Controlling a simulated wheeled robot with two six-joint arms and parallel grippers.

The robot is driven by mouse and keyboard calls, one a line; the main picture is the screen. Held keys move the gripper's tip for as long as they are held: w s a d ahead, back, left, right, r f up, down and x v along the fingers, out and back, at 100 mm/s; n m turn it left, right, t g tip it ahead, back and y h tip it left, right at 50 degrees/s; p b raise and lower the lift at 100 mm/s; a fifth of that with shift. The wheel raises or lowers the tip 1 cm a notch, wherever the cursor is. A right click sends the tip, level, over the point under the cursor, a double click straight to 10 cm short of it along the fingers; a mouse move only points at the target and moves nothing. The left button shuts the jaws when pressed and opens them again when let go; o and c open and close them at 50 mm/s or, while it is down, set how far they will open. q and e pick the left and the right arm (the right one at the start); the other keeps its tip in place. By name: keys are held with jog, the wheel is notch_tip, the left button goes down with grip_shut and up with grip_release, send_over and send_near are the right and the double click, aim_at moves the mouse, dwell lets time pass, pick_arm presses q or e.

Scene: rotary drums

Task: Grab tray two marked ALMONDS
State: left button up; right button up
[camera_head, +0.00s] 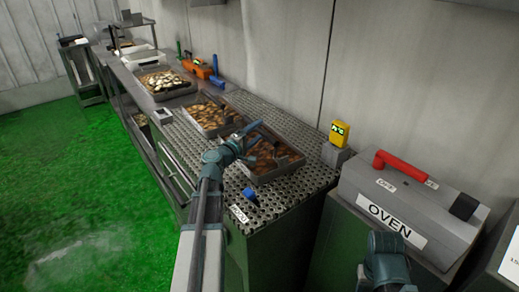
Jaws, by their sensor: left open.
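A metal tray of brown nut-like pieces (270,176) sits at the near end of the perforated counter top. A second tray of brown pieces (211,116) lies just behind it, and a third tray with pale pieces (164,82) is farther back. I cannot read an ALMONDS mark on any of them. My left gripper (262,138) is open over the nearest tray and hides part of it; I cannot tell whether it touches. Part of my right arm shows at the bottom right, but its fingers do not.
A grey oven box (405,221) with a red handle stands to the right, past a gap. A yellow device (339,133) is by the wall. A blue knob (249,193) is at the counter's front edge. The green floor (70,185) on the left is clear.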

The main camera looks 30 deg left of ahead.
pick_arm(q)
jog(key=shift+w+d, duration=0.1)
jog(key=shift+w, duration=0.75)
grip_shut()
jog(key=shift+s, duration=0.1)
dwell(0.6)
